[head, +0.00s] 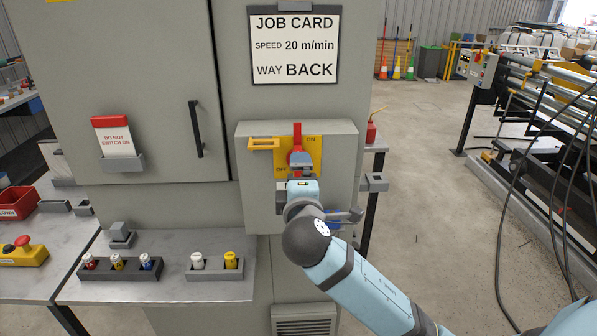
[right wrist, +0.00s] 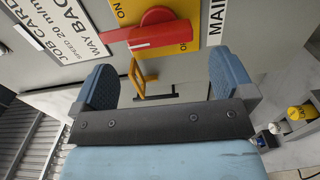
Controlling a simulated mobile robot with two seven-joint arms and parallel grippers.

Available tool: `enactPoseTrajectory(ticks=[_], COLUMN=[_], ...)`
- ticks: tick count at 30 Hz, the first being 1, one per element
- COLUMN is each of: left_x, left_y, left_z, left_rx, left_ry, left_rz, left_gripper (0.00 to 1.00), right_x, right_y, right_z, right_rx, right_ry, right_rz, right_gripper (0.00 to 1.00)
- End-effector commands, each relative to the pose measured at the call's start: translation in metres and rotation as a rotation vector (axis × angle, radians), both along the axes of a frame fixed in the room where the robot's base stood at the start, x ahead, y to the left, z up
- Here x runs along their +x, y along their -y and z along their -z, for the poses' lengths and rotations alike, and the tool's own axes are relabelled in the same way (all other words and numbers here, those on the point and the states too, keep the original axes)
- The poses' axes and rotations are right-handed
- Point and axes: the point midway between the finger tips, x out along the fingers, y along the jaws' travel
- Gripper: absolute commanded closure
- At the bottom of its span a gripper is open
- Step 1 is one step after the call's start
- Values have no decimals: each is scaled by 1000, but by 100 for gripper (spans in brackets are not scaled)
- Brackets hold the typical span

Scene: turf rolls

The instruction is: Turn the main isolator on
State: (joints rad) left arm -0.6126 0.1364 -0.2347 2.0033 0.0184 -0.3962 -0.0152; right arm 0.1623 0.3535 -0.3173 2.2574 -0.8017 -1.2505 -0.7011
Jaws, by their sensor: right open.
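The main isolator is a red handle (head: 297,136) on a yellow plate (head: 312,158) marked ON at upper right and OFF at lower left. The handle points straight up, beside the ON mark. In the right wrist view the red handle (right wrist: 150,30) lies sideways near the top, beyond the fingers. My right gripper (head: 301,172) is in front of the plate's lower part and hides some of it. In the right wrist view my right gripper (right wrist: 163,82) has its two blue fingers wide apart, with nothing held between them. My left gripper is not in view.
A yellow bracket (head: 263,144) sticks out left of the handle. A job card (head: 295,45) hangs above. A "do not switch on" card (head: 116,138) sits in a holder on the cabinet door.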

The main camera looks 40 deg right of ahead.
Motion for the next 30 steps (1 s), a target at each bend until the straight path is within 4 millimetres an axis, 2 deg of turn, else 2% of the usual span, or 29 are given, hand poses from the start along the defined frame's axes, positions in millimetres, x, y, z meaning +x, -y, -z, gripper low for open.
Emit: enactPoseTrajectory(ticks=[6,12,30], left_x=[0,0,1], left_y=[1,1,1], left_z=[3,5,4], left_rx=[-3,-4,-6], left_ry=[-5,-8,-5], left_rz=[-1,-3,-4], left_gripper=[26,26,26], right_x=[-41,-60,-65], right_y=[-25,-37,-40], right_z=[1,1,0], right_rx=[3,1,0], right_ry=[-1,-1,0], right_rz=[-1,-1,0], right_gripper=[0,0,0])
